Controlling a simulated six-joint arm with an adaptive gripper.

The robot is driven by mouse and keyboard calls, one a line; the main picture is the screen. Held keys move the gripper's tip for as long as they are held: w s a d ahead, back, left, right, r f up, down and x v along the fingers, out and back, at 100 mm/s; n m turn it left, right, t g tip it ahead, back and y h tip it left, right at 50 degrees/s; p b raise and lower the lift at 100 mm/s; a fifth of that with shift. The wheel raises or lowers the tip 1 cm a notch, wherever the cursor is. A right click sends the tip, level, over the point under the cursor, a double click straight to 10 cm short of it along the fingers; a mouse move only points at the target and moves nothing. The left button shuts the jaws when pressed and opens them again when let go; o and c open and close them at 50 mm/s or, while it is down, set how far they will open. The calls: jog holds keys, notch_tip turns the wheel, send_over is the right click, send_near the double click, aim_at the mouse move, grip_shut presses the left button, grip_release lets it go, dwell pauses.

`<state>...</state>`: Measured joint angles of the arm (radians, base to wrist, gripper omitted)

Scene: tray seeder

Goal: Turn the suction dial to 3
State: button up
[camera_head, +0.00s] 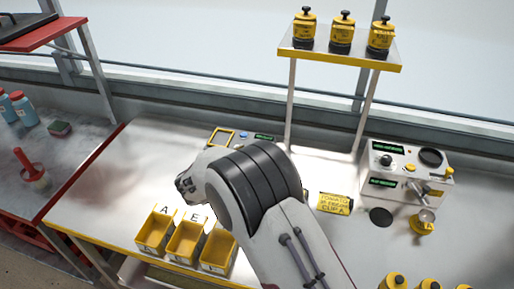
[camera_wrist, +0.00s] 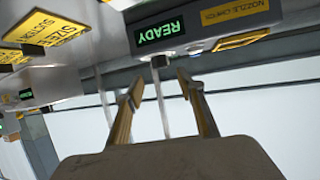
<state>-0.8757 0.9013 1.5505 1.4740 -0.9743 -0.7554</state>
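In the wrist view, my gripper (camera_wrist: 155,88) is open, its two fingers apart with nothing between them. Just beyond the fingertips, a small dark knob (camera_wrist: 159,61) juts from a grey panel beneath a green READY display (camera_wrist: 161,33). It appears apart from the fingers. No dial numbers are readable. In the head view, my arm covers the middle of the bench and the gripper is hidden.
A grey machine (camera_head: 408,153) with knobs and displays stands at the right. Yellow bins (camera_head: 155,234) line the bench's front left. A raised shelf (camera_head: 340,56) holds yellow-black canisters.

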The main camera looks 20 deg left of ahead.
jog(key=shift+x, duration=3.5)
jog(key=shift+r, duration=0.1)
grip_shut()
